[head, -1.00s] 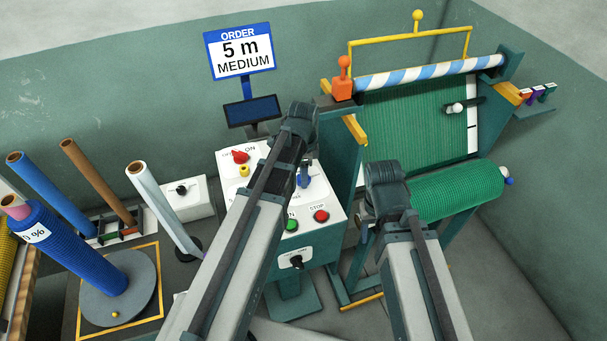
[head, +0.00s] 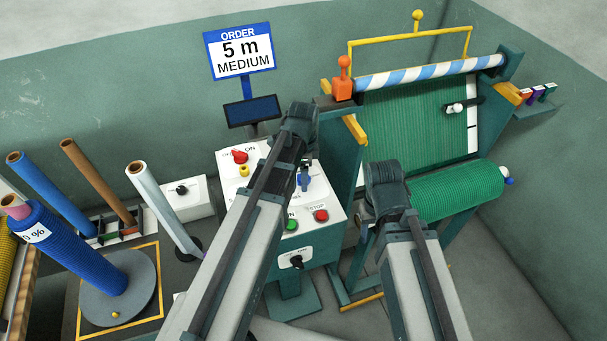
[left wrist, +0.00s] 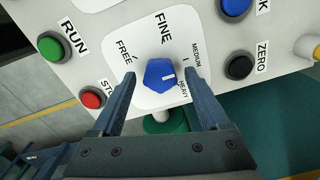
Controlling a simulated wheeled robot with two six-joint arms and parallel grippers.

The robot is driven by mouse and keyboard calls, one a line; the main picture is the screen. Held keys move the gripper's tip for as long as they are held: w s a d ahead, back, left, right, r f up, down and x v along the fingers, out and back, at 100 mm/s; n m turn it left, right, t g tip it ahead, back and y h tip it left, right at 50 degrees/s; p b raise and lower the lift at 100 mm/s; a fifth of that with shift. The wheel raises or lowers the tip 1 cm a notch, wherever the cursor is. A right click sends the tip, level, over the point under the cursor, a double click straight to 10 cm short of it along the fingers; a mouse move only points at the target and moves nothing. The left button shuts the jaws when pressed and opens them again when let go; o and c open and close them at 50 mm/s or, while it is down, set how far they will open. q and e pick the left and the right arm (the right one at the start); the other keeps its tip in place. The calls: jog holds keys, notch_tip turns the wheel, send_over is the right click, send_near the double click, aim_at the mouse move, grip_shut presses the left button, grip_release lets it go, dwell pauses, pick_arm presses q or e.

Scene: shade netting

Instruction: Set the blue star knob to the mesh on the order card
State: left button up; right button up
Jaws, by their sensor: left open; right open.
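The order card (head: 240,50) reads "5 m MEDIUM" on a post behind the control box. The blue star knob (left wrist: 159,75) sits on a white dial plate marked FREE, FINE, MEDIUM and HEAVY. Its white pointer line points right and slightly down in the left wrist view, around between the MEDIUM and HEAVY words. My left gripper (left wrist: 159,80) is open, its fingers on either side of the knob with gaps showing. In the head view my left arm partly covers the panel. My right gripper (head: 366,222) is open and empty, right of the control box; its fingers are mostly hidden.
The RUN button (left wrist: 51,47), red STOP button (left wrist: 92,98) and black ZERO button (left wrist: 239,66) surround the dial. Another blue knob (left wrist: 236,6) is at the top edge. Several upright rolls stand at the left.

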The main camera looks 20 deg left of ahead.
pick_arm(q)
notch_tip(320, 180, up, 14)
jog(key=p, duration=1.3)
jog(key=shift+p, duration=0.4)
pick_arm(e)
notch_tip(320, 180, up, 14)
pick_arm(q)
jog(key=shift+f, duration=0.15)
pick_arm(e)
jog(key=shift+f, duration=0.15)
